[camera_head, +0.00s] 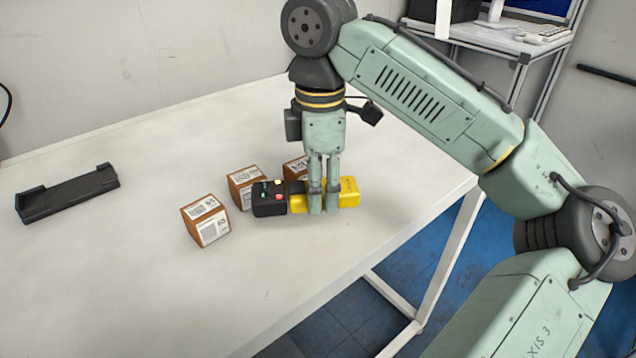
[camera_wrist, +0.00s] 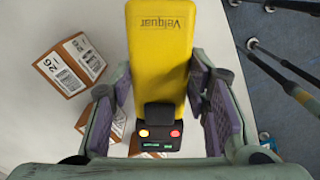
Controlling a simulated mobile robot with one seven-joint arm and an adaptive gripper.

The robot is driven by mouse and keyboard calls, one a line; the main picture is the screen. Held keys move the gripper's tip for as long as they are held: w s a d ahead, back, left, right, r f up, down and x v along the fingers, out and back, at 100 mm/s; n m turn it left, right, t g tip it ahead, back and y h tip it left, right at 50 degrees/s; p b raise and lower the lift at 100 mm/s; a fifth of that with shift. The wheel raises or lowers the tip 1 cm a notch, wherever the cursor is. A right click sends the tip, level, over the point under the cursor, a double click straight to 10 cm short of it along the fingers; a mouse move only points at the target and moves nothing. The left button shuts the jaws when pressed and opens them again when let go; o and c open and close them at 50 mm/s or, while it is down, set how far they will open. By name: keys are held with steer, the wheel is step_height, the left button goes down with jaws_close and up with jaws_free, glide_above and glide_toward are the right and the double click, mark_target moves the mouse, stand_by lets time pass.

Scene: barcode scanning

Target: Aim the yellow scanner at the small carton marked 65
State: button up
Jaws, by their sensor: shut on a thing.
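The yellow scanner (camera_head: 349,192) has a black head that points left in the head view. My gripper (camera_head: 323,208) points down and is shut on its yellow body. In the wrist view the scanner (camera_wrist: 160,60) lies between the fingers (camera_wrist: 160,105), black end toward the bottom. Three small brown cartons with white labels are near: a front-left carton (camera_head: 207,222), a middle carton (camera_head: 243,184) by the black head, and a back carton (camera_head: 294,166) partly hidden behind the scanner. One carton (camera_wrist: 70,62) reads 26 in the wrist view. I cannot read 65 on any.
A black cradle-like holder (camera_head: 68,193) lies at the left of the white table (camera_head: 130,270). The table's front left area is clear. The table's right edge is close to my gripper.

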steer(key=shift+f+b, duration=2.6)
steer(key=shift+f, duration=0.05)
step_height(320, 180, up, 9)
steer(key=p, duration=0.9)
steer(key=shift+f+p, duration=0.15)
steer(key=shift+p, duration=0.25)
steer(key=shift+r+b, duration=0.75)
steer(key=shift+r, duration=0.95)
